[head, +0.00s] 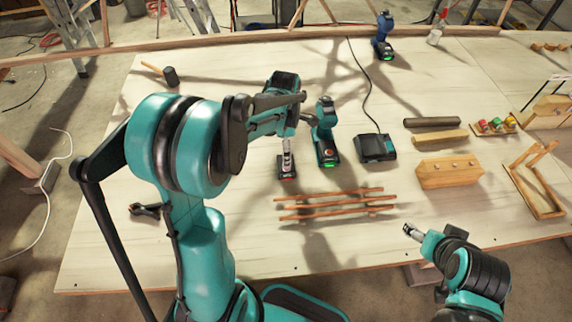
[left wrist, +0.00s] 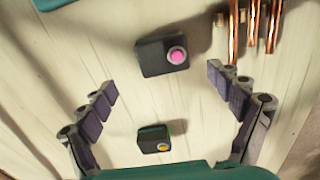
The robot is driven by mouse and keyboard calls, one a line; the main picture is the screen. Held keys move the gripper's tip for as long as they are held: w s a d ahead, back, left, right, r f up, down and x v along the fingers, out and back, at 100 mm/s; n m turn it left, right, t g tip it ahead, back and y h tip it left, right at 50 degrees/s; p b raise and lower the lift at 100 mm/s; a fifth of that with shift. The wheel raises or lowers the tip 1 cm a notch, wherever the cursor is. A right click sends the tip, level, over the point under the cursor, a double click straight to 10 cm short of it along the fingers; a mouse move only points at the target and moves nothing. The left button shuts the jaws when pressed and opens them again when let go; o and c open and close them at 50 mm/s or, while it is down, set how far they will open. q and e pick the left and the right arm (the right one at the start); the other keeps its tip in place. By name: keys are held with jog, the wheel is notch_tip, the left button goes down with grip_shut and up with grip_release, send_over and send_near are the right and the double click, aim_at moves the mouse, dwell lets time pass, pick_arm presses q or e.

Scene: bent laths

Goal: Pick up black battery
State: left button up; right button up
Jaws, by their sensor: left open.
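A small black battery (head: 288,175) with a red light lies on the table under my left gripper (head: 296,146) in the head view. In the left wrist view a black block with a pink round spot (left wrist: 150,60) lies ahead of the fingertips, and a smaller dark block with a yellow spot (left wrist: 148,132) lies nearer the palm. I cannot tell surely which block matches the battery. My left gripper (left wrist: 160,92) is open, its fingers wide apart, touching neither block. My right gripper (head: 411,231) hangs over the table's front right; its jaw state is too small to read.
A teal drill (head: 325,130) stands just right of the battery, with a black charger (head: 376,149) beyond it. Thin copper-brown laths (head: 335,203) lie in front. A wooden block (head: 448,172) is at the right. A black-headed mallet (head: 169,76) lies at the back left.

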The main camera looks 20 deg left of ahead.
pick_arm(q)
jog(key=f+b, duration=0.1)
jog(key=f, duration=0.3)
jog(key=f+b, duration=0.1)
jog(key=f, duration=0.3)
jog(key=shift+s+d+b, duration=0.1)
jog(key=shift+d+b, duration=0.1)
jog(key=shift+b, duration=0.2)
jog(key=shift+c, duration=0.3)
jog(key=c, duration=1.6)
